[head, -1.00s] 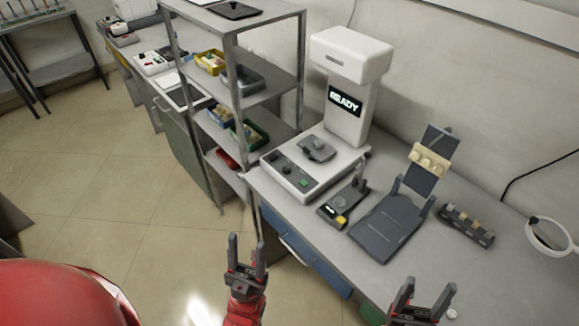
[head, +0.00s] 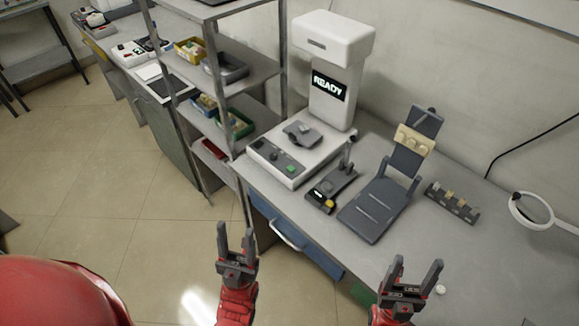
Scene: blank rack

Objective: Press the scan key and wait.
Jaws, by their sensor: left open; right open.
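A white scanner (head: 333,45) stands at the back of the bench, its dark screen (head: 330,86) reading "READY". Its low base (head: 316,137) carries a grey part (head: 303,133) on top. The front panel has dark knobs and a green key (head: 291,168); which one is the scan key is not labelled legibly. My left gripper (head: 236,238) is open and empty, in front of the bench and below the panel. My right gripper (head: 411,272) is open and empty, near the bench's front edge at lower right. Neither touches the scanner.
A small device with a yellow button (head: 329,204), a dark cradle (head: 374,208) with a beige block (head: 414,140), a dark slotted holder (head: 452,202) and a ring magnifier (head: 530,209) stand right of the scanner. A grey shelf rack (head: 245,82) with bins stands to its left.

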